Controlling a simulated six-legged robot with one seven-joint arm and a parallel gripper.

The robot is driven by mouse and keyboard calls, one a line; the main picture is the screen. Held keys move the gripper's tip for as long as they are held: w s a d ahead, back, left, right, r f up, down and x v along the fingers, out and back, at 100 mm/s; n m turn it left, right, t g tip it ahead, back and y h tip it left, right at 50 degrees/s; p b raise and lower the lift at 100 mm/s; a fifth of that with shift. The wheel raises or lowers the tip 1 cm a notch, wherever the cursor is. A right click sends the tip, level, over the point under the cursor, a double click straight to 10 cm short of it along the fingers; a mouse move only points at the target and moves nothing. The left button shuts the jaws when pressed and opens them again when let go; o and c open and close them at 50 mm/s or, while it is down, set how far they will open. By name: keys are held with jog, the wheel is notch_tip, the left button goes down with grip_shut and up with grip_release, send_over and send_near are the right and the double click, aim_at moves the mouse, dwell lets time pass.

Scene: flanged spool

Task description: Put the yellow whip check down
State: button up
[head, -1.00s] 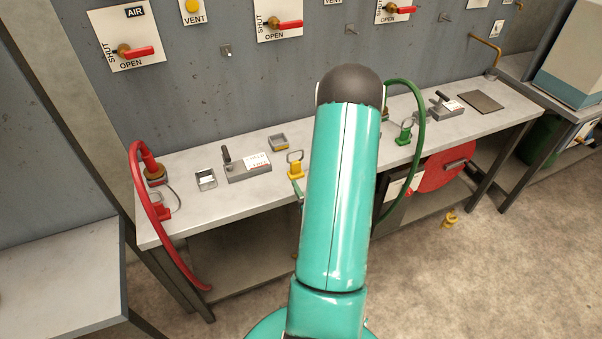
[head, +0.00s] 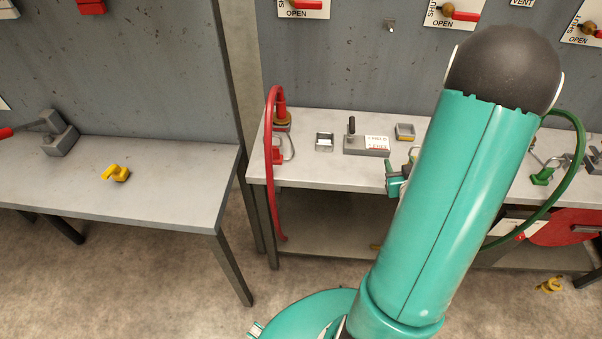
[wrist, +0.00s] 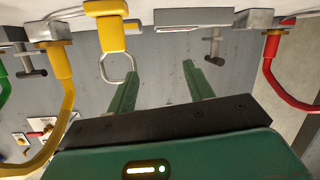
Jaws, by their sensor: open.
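The yellow whip check (wrist: 110,32), seen as a yellow block with a grey wire loop, is at the upper left of the upside-down wrist view. It rests against the pale bench top, with its loop pointing away from the bench. My gripper (wrist: 160,69) is open, its two green fingers apart and nothing between them. In the head view my arm hides the yellow block, and only part of my gripper (head: 397,181) shows over the bench.
The bench (head: 305,175) holds a red hose (head: 271,170), a small grey tray (head: 324,141), a clamp block with a label (head: 366,145) and a green hose (head: 572,165). A yellow fitting (head: 117,173) lies on the left bench. Another yellow piece (head: 549,285) is on the floor.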

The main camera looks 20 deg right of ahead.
jog(key=w+a+r+n+g+y, duration=0.15)
jog(key=w+a+r+g, duration=0.35)
jog(key=a+r, duration=0.8)
jog(key=s+a+r+g+y, duration=0.1)
jog(key=s+a+r, duration=0.1)
jog(key=s+a, duration=0.2)
jog(key=s+a+r+n+g+y, duration=0.1)
jog(key=s+a+r+y, duration=0.1)
jog(key=a, duration=0.7)
jog(key=s+a+r+n+y, duration=0.1)
jog(key=s+a+r+y, duration=0.1)
jog(key=s+a+r, duration=0.2)
jog(key=s+a, duration=0.2)
jog(key=a, duration=0.1)
jog(key=shift+s+a+r+g, duration=0.15)
jog(key=shift+a+g, duration=0.2)
jog(key=shift+g, duration=0.05)
jog(key=c, duration=0.3)
jog(key=shift+d, duration=0.1)
jog(key=shift+c, duration=0.2)
jog(key=shift+d, duration=0.1)
